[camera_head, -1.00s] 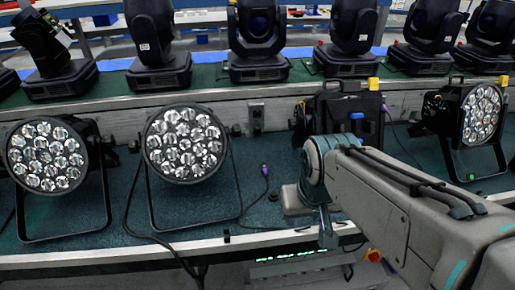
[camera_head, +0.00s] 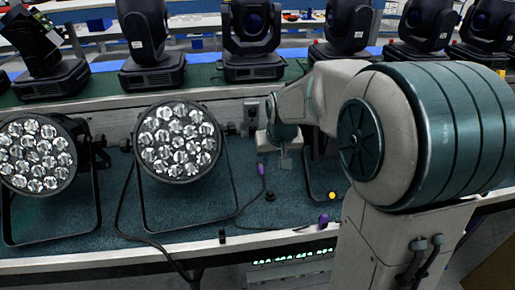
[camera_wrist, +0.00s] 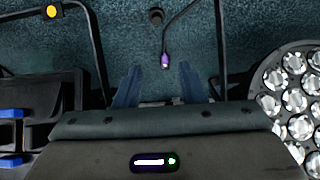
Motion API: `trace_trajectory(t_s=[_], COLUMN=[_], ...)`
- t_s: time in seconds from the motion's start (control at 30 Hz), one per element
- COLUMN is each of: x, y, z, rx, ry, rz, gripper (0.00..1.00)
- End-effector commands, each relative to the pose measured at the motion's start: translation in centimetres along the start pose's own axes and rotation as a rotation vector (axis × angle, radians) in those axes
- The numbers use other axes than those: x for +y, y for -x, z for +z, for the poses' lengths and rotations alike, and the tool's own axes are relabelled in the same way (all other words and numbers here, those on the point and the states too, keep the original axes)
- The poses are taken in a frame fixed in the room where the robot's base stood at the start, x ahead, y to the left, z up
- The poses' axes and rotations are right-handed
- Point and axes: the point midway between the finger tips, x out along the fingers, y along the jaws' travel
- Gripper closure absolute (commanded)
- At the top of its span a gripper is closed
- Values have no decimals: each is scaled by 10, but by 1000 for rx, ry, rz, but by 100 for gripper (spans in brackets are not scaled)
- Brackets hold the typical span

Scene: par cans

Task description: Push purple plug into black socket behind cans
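The purple plug (camera_head: 261,168) lies on the teal bench top on the end of a black cable, right of the middle can (camera_head: 178,142). In the wrist view the plug (camera_wrist: 164,61) is ahead, roughly between my fingertips. The dark socket plate (camera_head: 249,116) is on the grey wall behind the cans, just left of my arm; its holes are too small to make out. My gripper (camera_wrist: 157,72) is open and empty; its blue-grey fingers are apart. In the head view my gripper hangs over the bench near the plug, its fingers hard to make out.
Another can (camera_head: 38,155) stands at the left. A second purple plug (camera_head: 323,221) lies at the bench's front edge. A black knob (camera_head: 270,197) is near the cable. In the wrist view a black case (camera_wrist: 40,110) is at left and a can (camera_wrist: 292,95) at right, both close.

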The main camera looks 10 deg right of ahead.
Motion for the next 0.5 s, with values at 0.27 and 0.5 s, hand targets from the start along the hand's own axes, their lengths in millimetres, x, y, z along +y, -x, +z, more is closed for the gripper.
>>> trace_trajectory(t_s=[0.27,0.5], x=[-4,-6], y=[-102,-148], z=[-67,-92], rx=[42,68], ry=[6,9], rz=[0,0], gripper=[64,64])
